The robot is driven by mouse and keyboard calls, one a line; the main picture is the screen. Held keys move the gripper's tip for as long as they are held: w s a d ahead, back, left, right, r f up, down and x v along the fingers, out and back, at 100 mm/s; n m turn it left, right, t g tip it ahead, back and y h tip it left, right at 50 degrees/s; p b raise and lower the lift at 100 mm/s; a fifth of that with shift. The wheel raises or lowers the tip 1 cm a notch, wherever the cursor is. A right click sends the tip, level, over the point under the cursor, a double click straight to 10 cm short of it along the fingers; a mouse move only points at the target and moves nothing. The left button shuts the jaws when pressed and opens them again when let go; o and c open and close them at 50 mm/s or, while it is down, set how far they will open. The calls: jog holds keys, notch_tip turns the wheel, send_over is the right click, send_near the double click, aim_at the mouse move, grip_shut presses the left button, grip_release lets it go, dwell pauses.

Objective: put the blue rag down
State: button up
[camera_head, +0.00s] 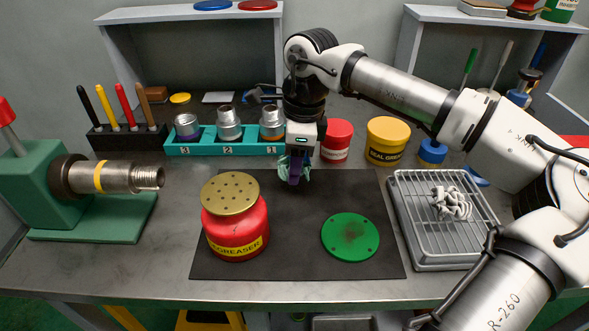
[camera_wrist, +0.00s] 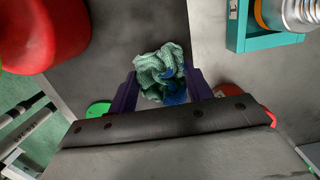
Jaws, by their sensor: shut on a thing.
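My gripper (camera_head: 292,170) points down over the back edge of the black mat (camera_head: 300,258). In the wrist view its purple fingers (camera_wrist: 161,88) are shut on a crumpled rag (camera_wrist: 158,62). The rag looks teal-green with a blue patch, and it also shows below the gripper in the head view (camera_head: 282,175). Whether the rag touches the mat or hangs just above it I cannot tell. A white-grey crumpled rag (camera_head: 452,203) lies on the wire rack of the metal tray (camera_head: 420,262) at the right.
A red degreaser jar (camera_head: 236,232) with a perforated brass lid and a green disc (camera_head: 350,237) stand on the mat. Behind are a teal numbered holder (camera_head: 200,148), a red tub (camera_head: 337,142) and a yellow grease tub (camera_head: 387,140). A green vise (camera_head: 50,190) holds a pipe at left.

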notch_tip(320, 180, down, 3)
jog(key=shift+r, duration=0.15)
jog(key=shift+f+b, duration=0.45)
jog(key=shift+f, duration=0.05)
